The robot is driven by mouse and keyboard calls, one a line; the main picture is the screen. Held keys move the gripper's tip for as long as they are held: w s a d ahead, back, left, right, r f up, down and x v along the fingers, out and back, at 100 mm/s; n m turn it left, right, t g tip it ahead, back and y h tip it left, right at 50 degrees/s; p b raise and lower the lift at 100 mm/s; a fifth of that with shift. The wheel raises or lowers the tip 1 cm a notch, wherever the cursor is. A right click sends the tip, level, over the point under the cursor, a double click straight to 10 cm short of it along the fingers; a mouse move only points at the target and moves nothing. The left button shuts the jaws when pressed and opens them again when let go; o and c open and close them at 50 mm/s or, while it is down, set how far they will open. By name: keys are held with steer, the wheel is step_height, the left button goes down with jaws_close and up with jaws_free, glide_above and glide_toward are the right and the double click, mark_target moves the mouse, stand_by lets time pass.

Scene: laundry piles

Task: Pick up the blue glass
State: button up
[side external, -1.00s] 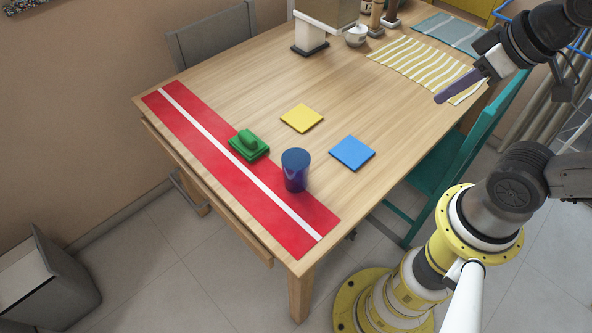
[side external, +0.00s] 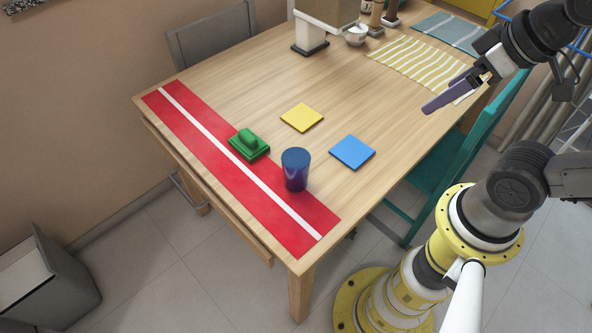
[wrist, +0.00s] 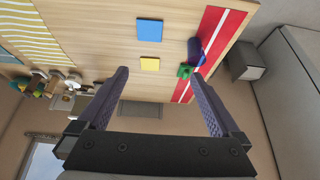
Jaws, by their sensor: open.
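The blue glass (side external: 296,170) stands upright on the table, at the right edge of the red runner with a white stripe (side external: 262,207). It also shows in the wrist view (wrist: 195,51), past the tip of one finger, beside the green block. My gripper (side external: 440,99) is high over the right side of the table, well apart from the glass. In the wrist view my gripper (wrist: 163,84) has its two purple fingers spread wide with nothing between them.
A green block with a knob (side external: 249,145) sits on the runner just behind the glass. A yellow square (side external: 302,117) and a blue square (side external: 352,152) lie flat nearby. Striped cloth (side external: 424,66), a white stand and small jars are at the back. A teal chair (side external: 465,150) stands at the right edge.

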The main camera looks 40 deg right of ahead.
steer(key=w+a+f+m+g+y, duration=0.25)
steer(key=a+g+y, duration=0.55)
steer(key=a, duration=0.5)
steer(key=w+f+m+t+y, duration=0.2)
steer(key=w+f+m+y, duration=0.1)
steer(key=w+m+y, duration=0.2)
steer(key=w+d+f+m+t+y, duration=0.2)
steer(key=w+f+m+t+y, duration=0.15)
steer(key=w+f+m, duration=0.2)
steer(key=m+t+h, duration=0.4)
steer(key=m+t, duration=0.6)
steer(key=m, duration=0.4)
glide_toward(307, 162)
steer(key=shift+s, duration=0.6)
steer(key=shift+s+d+f+m+h, duration=0.15)
steer(key=shift+m+h, duration=0.1)
steer(key=shift+m, duration=0.15)
steer(key=shift+w+t, duration=0.2)
steer(key=shift+t, duration=0.05)
steer(key=shift+x, duration=6.8)
